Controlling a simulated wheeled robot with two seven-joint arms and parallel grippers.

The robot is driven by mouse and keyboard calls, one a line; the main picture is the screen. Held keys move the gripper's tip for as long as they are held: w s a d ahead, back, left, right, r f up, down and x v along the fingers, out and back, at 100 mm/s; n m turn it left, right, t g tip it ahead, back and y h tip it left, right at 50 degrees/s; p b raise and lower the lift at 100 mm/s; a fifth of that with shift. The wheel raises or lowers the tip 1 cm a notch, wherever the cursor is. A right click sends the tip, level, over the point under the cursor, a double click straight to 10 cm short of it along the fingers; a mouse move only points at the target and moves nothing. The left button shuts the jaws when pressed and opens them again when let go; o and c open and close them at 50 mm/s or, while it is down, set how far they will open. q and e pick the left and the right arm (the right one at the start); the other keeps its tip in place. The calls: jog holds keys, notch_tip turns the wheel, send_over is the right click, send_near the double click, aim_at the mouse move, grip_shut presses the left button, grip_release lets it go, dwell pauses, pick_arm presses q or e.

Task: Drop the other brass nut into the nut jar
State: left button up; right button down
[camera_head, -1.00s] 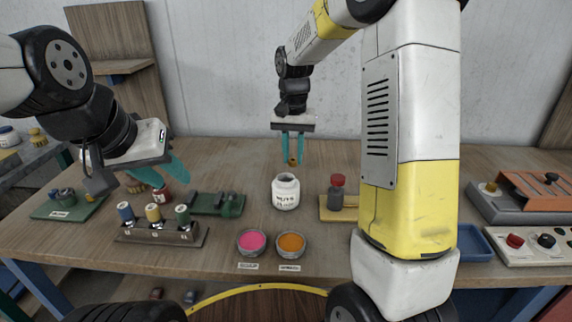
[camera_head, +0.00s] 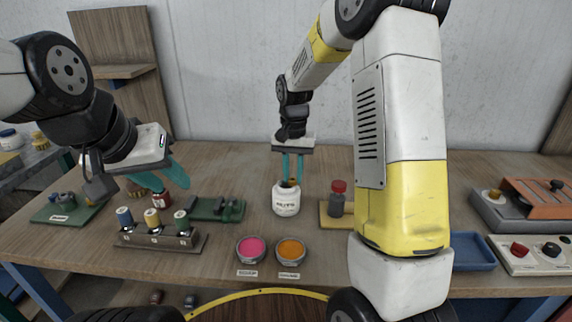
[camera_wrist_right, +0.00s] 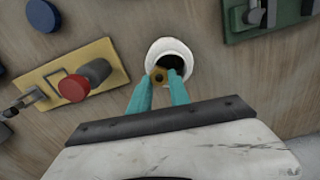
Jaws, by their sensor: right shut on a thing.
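The white nut jar (camera_head: 286,202) stands upright on the table with its dark mouth open. My right gripper (camera_head: 291,182) is directly above it, its teal fingers pointing down at the mouth. It is shut on the brass nut (camera_wrist_right: 158,76), which sits between the fingertips at the jar's rim. In the right wrist view the jar's opening (camera_wrist_right: 174,60) shows just beyond the nut; whether the nut is below the rim I cannot tell. My left gripper (camera_head: 160,190) is at the left, above the table, with its fingers apart near a red jar; I see nothing held.
A rack with several spools (camera_head: 152,218) stands front left of the jar. Bowls of pink (camera_head: 251,247) and orange (camera_head: 291,250) powder are in front.

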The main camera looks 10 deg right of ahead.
aim_at(293, 178)
jog(key=c, duration=1.1)
grip_release()
jog(key=shift+c, duration=0.2)
notch_tip(293, 178, up, 8)
jog(key=shift+f, duration=0.1)
jog(key=shift+s+r, duration=0.15)
jog(key=shift+r, duration=0.05)
jog(key=s+d+r+n+t+y, duration=0.1)
jog(key=s+r+n+t, duration=0.1)
jog(key=s, duration=0.9)
jog(key=s+d+r+n+t+y, duration=0.1)
jog(key=s+r+t, duration=0.3)
jog(key=s, duration=0.8)
notch_tip(293, 178, up, 2)
jog(key=shift+s+d+r+n, duration=0.15)
jog(key=shift+d+n, duration=0.2)
jog(key=shift+n, duration=0.15)
